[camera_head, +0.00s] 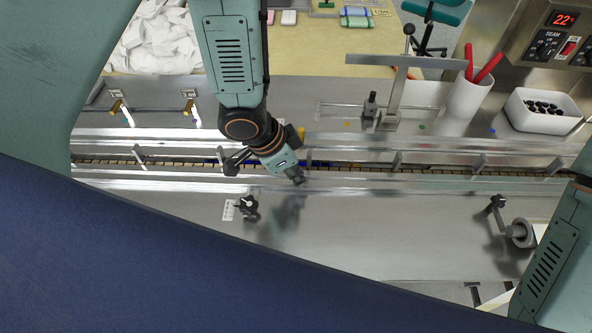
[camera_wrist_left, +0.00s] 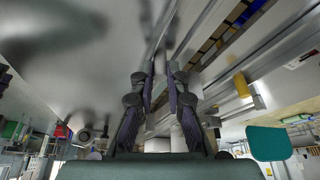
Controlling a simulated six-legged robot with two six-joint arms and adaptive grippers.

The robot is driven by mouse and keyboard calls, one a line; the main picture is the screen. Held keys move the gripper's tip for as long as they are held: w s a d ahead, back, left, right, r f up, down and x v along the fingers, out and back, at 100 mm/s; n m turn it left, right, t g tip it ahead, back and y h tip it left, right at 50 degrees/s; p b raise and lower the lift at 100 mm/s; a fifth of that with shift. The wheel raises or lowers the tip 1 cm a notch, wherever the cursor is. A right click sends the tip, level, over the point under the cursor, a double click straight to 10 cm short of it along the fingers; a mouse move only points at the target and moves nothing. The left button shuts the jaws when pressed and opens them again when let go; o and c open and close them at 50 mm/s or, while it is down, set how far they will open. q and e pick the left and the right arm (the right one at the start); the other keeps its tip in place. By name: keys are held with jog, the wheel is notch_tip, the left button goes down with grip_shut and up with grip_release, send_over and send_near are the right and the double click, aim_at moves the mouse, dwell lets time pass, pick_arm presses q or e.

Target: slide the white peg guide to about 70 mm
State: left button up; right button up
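I cannot pick out a white peg guide with certainty. A black clamp knob (camera_head: 247,207) stands beside a small white scale label (camera_head: 228,210) on the steel deck in front of the conveyor; the scale's marks are too small to read. My left gripper (camera_head: 297,178) hangs over the conveyor's near rail, up and right of that knob.
The conveyor rails (camera_head: 430,180) cross the picture. A slotted bracket (camera_head: 390,105), a white cup with red handles (camera_head: 468,97) and a white bin (camera_head: 543,110) stand behind them. The near deck's middle is clear.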

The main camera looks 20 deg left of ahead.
pick_arm(q)
jog(key=o, duration=0.4)
jog(key=shift+o, duration=0.2)
jog(key=v, duration=1.1)
jog(key=shift+r, duration=0.4)
jog(key=shift+a, duration=0.1)
